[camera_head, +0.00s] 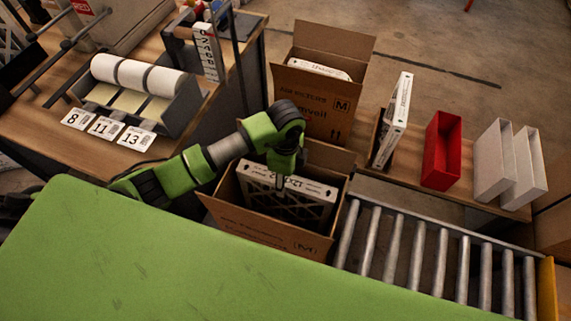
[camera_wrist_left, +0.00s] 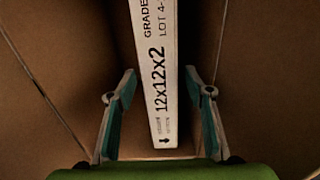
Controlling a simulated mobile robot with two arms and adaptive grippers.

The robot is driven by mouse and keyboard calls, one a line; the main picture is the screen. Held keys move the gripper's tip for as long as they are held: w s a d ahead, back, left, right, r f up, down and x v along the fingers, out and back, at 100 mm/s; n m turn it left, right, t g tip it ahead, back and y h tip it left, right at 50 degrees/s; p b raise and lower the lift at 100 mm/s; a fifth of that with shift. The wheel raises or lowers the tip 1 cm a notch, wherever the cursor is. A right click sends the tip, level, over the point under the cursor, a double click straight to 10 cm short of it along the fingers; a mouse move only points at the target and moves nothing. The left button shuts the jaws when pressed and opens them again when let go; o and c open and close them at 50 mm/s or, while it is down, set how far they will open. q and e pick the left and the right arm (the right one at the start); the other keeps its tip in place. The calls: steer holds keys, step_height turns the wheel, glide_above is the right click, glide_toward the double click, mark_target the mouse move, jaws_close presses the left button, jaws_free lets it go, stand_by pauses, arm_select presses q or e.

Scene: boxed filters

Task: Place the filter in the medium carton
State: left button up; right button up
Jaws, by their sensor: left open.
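A white-framed filter (camera_head: 288,202), printed 12x12x2, stands on edge inside an open brown carton marked M (camera_head: 262,228) in the middle of the head view. My left gripper (camera_head: 279,183) is at the filter's top edge, inside the carton's opening. In the left wrist view the filter (camera_wrist_left: 156,85) runs between the two fingers of my left gripper (camera_wrist_left: 160,122). The fingers are apart, with a gap on each side of the filter. The carton's brown walls (camera_wrist_left: 50,60) surround it. The filter's bottom is hidden. My right gripper does not show.
Another open M carton (camera_head: 316,103) stands behind, with a white filter inside. A roller conveyor (camera_head: 405,250) lies to the right. A shelf behind it holds a white filter (camera_head: 397,118), a red bin (camera_head: 441,152) and white bins (camera_head: 508,165). Label rolls (camera_head: 137,75) sit on the left bench.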

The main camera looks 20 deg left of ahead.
arm_select(q)
step_height(320, 180, up, 10)
steer(key=shift+f+b, duration=0.25)
steer(key=shift+b, duration=0.4)
